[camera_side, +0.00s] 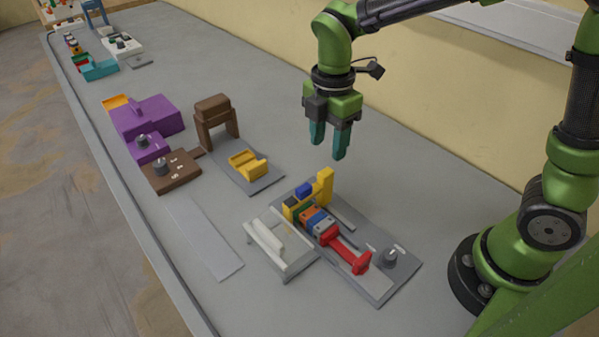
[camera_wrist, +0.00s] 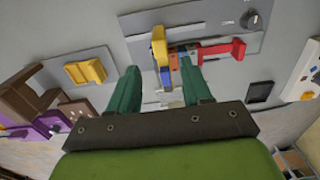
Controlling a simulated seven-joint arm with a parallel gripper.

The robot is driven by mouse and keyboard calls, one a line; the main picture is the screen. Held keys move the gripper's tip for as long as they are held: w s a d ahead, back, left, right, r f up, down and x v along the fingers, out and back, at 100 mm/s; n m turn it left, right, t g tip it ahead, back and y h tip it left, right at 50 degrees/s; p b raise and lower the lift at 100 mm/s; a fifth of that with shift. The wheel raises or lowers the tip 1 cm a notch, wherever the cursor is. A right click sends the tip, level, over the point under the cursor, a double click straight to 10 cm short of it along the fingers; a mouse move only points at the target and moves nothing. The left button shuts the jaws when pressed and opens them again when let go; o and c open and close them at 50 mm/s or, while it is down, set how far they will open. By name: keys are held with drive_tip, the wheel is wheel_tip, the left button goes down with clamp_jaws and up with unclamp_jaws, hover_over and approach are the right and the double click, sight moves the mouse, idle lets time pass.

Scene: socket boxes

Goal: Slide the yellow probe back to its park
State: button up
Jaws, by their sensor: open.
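The yellow probe (camera_side: 325,186) has an upright part and a low part, and stands at the far end of a row of coloured blocks (camera_side: 316,220) on a grey base plate (camera_side: 376,290). A red T-shaped piece (camera_side: 347,251) lies at the row's other end. In the wrist view the yellow probe (camera_wrist: 158,45) shows just beyond and between my fingertips, with the red piece (camera_wrist: 222,50) to its right. My gripper (camera_side: 328,150) is open and empty, pointing down above and behind the probe, apart from it. Its fingers also show in the wrist view (camera_wrist: 159,72).
A dial (camera_side: 390,258) stands on the same base plate. A white tray-like fixture (camera_side: 280,246) sits close on its left. A yellow block (camera_side: 248,165) on a grey plate, a brown arch (camera_side: 216,117) and purple boxes (camera_side: 146,118) stand farther left. The bench behind the probe is clear.

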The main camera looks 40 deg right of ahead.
sight(326, 171)
wheel_tip(326, 171, down, 11)
drive_tip(key=shift+r, duration=0.1)
idle(0.3)
clamp_jaws()
